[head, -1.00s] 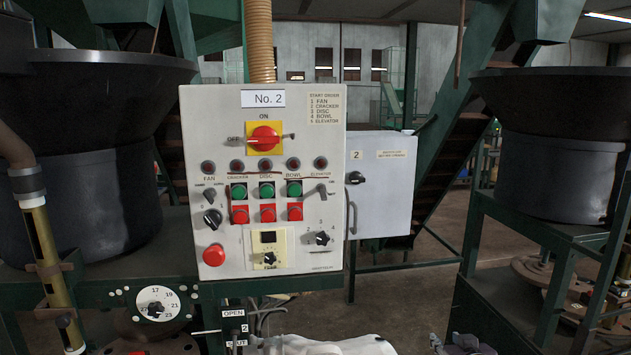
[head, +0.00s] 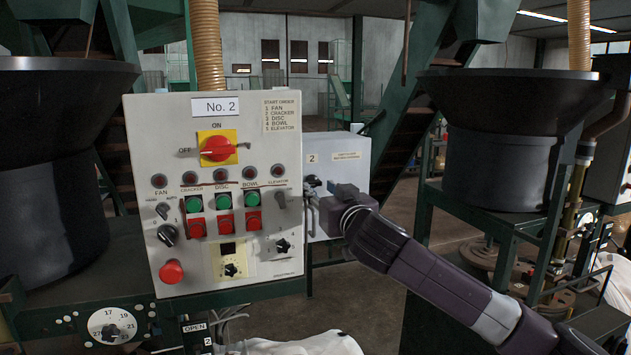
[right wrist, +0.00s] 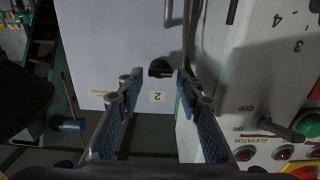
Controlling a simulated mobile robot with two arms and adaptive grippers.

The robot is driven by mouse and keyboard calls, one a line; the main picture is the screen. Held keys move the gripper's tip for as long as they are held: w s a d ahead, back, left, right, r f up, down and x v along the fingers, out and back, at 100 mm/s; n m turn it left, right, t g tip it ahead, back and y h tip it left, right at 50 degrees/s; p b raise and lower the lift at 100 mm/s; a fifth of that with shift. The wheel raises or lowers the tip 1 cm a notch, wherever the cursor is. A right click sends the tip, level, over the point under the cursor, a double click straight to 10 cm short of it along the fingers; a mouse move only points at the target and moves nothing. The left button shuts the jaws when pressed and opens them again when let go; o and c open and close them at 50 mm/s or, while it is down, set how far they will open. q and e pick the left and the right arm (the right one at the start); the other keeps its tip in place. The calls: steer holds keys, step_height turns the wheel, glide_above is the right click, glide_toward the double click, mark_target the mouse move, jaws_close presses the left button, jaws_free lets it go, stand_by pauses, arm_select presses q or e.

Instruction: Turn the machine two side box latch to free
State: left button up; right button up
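The side box (head: 350,152), pale grey and labelled 2, stands behind and right of the No. 2 control panel. Its black latch (head: 311,181) is on the door's left side, close to the panel edge, partly obscured by my right gripper (head: 318,194). In the right wrist view, where labels appear upside down, the latch (right wrist: 161,68) lies just beyond and between the open fingertips (right wrist: 158,83). No finger visibly touches it. Its lever looks roughly sideways there. My left gripper is not in view.
The No. 2 panel (head: 140,180), with switches and buttons, stands close beside my right gripper. In the right wrist view, the panel (right wrist: 265,70) and a metal handle (right wrist: 190,30) are close to the right finger. Black hoppers (head: 490,150) flank the scene.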

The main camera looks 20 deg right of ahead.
mark_target(313, 183)
steer(key=shift+w+a+r, duration=0.1)
steer(key=shift+w, duration=0.85)
steer(key=shift+w+p, duration=0.25)
steer(key=shift+p, duration=0.05)
steer(key=shift+c, duration=0.5)
steer(key=c, duration=0.8)
steer(key=shift+o, duration=0.2)
